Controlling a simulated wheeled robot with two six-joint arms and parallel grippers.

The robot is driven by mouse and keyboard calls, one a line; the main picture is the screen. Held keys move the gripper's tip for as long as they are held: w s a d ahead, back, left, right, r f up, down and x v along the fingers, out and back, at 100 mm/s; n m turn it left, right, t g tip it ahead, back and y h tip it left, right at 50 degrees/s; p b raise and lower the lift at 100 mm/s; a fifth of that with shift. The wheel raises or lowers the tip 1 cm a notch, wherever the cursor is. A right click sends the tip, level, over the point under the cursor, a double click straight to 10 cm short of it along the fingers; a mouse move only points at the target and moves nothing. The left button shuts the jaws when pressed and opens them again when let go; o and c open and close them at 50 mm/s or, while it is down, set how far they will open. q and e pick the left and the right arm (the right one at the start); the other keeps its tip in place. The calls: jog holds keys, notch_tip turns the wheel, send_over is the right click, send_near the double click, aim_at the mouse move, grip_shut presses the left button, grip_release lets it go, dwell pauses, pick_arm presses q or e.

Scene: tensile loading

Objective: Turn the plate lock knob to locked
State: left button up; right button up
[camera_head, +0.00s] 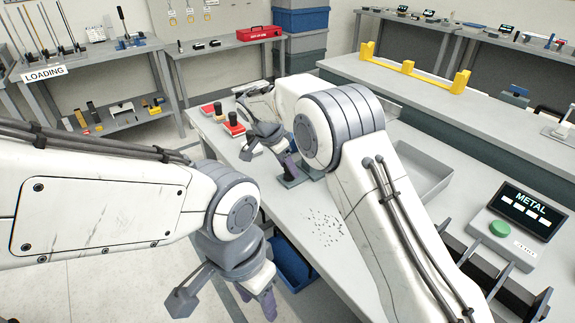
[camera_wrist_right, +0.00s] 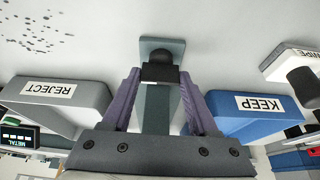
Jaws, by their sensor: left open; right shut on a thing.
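My right gripper (camera_head: 290,170) is low over the middle bench, partly hidden by my right arm. In the right wrist view its purple fingers (camera_wrist_right: 160,80) are shut on a black knob-like piece (camera_wrist_right: 160,70). The piece sits at a grey-teal square base (camera_wrist_right: 160,45), and a grey-teal bar (camera_wrist_right: 153,112) runs between the fingers. I cannot tell for sure that this is the plate lock knob; no lock marking is readable. My left gripper (camera_head: 225,302) is open and empty, in front of the bench's near edge, its tips close to the bottom of the picture.
A blue KEEP bin (camera_wrist_right: 255,112) and a grey REJECT bin (camera_wrist_right: 60,95) flank my right gripper. Black-handled pieces on red bases (camera_head: 232,127) stand farther back. A METAL display unit (camera_head: 515,225) with a green button is at the right. Dark specks (camera_head: 325,228) lie on the bench.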

dwell(0.3)
jog(key=o, duration=1.4)
jog(key=v, duration=1)
jog(key=shift+s+a+r, duration=0.1)
jog(key=shift+r, duration=0.05)
